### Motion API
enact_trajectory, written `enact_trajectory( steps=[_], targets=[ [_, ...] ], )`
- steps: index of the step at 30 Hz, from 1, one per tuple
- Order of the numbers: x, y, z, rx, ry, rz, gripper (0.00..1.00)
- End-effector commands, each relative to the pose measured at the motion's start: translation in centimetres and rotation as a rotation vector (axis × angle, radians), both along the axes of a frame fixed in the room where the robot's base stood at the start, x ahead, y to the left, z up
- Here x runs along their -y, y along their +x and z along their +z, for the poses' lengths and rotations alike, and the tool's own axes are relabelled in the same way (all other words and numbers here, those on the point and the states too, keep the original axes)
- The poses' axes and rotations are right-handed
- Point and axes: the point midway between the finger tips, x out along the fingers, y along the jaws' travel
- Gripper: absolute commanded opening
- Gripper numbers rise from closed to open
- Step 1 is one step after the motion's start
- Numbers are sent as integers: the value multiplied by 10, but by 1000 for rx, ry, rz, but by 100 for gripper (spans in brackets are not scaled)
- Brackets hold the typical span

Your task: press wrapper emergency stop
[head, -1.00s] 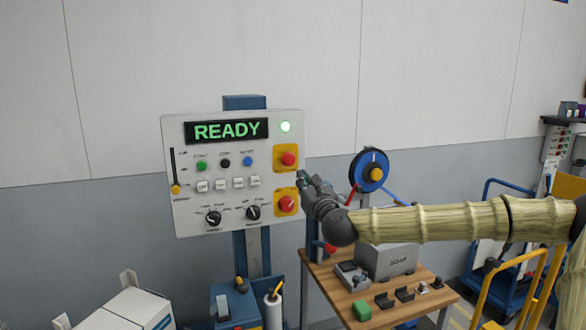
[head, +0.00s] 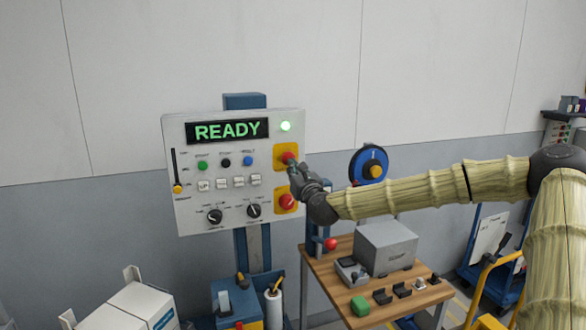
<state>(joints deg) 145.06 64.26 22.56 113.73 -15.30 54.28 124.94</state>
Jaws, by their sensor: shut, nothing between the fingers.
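The wrapper control panel (head: 235,221) is pale grey on a blue post. I cannot tell whether the tip touches the button.
A blue wheel (head: 357,166) is behind my arm. White boxes (head: 128,306) stand lower left.

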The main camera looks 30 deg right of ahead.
Motion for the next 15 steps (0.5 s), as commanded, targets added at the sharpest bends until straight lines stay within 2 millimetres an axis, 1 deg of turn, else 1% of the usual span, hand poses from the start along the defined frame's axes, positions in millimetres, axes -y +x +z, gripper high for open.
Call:
enact_trajectory(
  steps=[10,15],
  targets=[
    [0,1,-1,0,0,0,0],
    [1,6,-4,1,-1,0,0]
  ],
)
